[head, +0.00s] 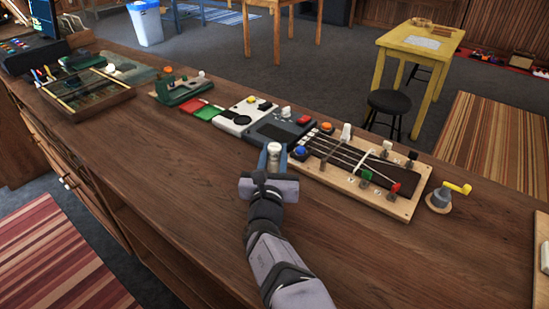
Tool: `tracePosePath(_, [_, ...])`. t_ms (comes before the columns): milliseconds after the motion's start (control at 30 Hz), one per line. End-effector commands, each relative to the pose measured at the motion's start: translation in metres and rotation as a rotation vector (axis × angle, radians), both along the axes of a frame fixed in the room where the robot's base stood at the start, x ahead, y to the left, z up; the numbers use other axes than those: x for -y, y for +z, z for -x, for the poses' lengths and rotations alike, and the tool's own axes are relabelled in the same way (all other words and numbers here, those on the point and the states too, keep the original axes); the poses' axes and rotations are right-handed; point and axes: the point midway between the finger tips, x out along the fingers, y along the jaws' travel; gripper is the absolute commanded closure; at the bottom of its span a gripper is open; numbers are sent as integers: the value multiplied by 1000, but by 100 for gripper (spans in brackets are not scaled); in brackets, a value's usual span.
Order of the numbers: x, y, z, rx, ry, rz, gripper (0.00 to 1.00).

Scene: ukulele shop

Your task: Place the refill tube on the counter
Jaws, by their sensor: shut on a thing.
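My gripper (273,160) is over the middle of the wooden counter (190,170), with its blue fingers pointing away from me. It is shut on a small pale, silvery cylinder, which I take to be the refill tube (273,149). Only the tube's top end shows between the fingers, and the rest is hidden by the gripper. I cannot tell whether the tube touches the counter or is held above it.
Just beyond the gripper lie a white and dark device (245,117) and a string board with coloured knobs (375,178). A crank (448,197) stands to the right. A wooden tray (87,90) is at the left. The counter's near part is bare on both sides of my arm.

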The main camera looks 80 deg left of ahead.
Motion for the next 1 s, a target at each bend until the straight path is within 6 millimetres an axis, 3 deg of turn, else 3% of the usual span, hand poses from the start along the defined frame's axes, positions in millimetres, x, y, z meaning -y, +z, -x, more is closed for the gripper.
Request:
tracePosePath(167, [0,-19,0,1,0,1,95])
tracePosePath(633, [0,-24,0,-1,0,-1,95])
tracePosePath(667, [0,-24,0,-1,0,-1,68])
tracePosePath(733, [0,-23,0,-1,0,0,54])
tracePosePath(1000, [0,-23,0,-1,0,0,54])
